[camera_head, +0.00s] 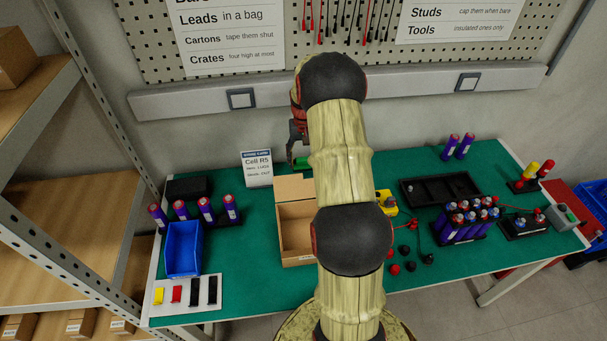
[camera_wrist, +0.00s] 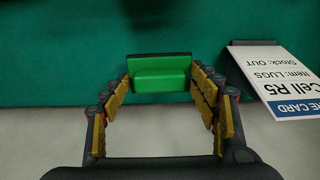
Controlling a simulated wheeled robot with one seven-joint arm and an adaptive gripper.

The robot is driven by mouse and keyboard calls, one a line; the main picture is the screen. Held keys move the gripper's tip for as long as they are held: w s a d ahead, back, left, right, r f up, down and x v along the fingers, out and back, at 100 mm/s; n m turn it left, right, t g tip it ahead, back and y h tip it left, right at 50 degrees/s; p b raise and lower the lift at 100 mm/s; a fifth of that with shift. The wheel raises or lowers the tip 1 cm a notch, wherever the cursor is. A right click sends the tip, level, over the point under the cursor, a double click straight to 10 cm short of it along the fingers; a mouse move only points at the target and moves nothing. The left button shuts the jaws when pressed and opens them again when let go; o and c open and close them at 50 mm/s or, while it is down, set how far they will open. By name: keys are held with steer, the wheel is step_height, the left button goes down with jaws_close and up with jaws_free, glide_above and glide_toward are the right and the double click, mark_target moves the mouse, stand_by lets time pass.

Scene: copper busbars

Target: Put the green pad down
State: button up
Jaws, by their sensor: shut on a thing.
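The green pad (camera_wrist: 160,80) is a bright green block with a dark strip along its far edge. In the wrist view it sits between the fingertips of my gripper (camera_wrist: 161,88), which is shut on it. In the head view a bit of the green pad (camera_head: 301,162) shows under my gripper (camera_head: 298,158), left of my arm, over the far part of the green table mat (camera_head: 345,162). My arm hides much of this area. I cannot tell whether the pad touches the mat.
A "Cell R5" card (camera_head: 257,168) stands left of my gripper, and it shows at right in the wrist view (camera_wrist: 285,85). An open cardboard box (camera_head: 294,262) is nearer. A blue bin (camera_head: 184,248), purple cells (camera_head: 181,209) and a black tray (camera_head: 425,190) stand around.

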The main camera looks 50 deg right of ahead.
mark_target(304, 170)
steer(key=shift+f+b, duration=0.9)
steer(key=shift+f, duration=2.1)
steer(key=shift+f, duration=0.15)
steer(key=o, duration=1.1)
steer(key=shift+o, duration=0.4)
